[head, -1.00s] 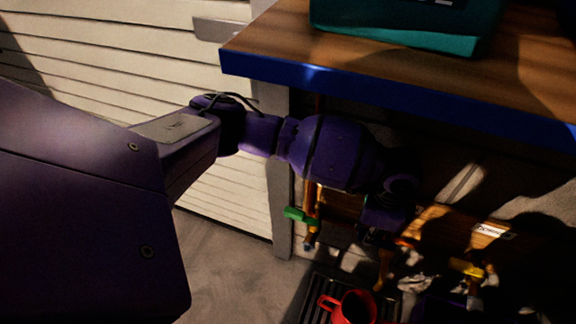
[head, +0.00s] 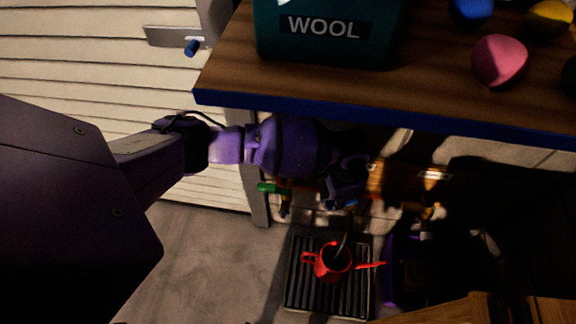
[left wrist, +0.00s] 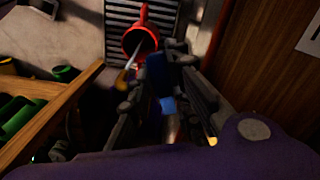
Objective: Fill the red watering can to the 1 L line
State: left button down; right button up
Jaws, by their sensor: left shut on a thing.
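The red watering can (head: 326,271) stands upright on a slatted dark grate under the bench, its spout pointing right; it also shows in the left wrist view (left wrist: 142,36). A thin grey streak, like running water, reaches from a brass spout (left wrist: 121,82) into the can's dark opening. My left gripper (head: 343,197) is above and behind the can, shut on a blue tap handle (left wrist: 155,66) that shows between its fingers in the left wrist view (left wrist: 160,90). The water level and the 1 L line cannot be made out. My right gripper is not in view.
The slatted grate (head: 300,293) lies on the concrete floor. A wooden bench with a blue edge (head: 300,110) overhangs the tap area and bears a teal WOOL bin (head: 290,45) and several coloured balls. A green-handled pipe valve (head: 272,188) is left of my gripper. Open floor lies left.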

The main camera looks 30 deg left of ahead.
pick_arm(q)
jog(key=shift+d+r+n+p, duration=0.2)
jog(key=shift+d+n+p, duration=0.2)
jog(key=shift+n+p, duration=0.35)
jog(key=c, duration=1.6)
grip_release()
notch_tip(320, 180, up, 12)
jog(key=shift+s, duration=0.1)
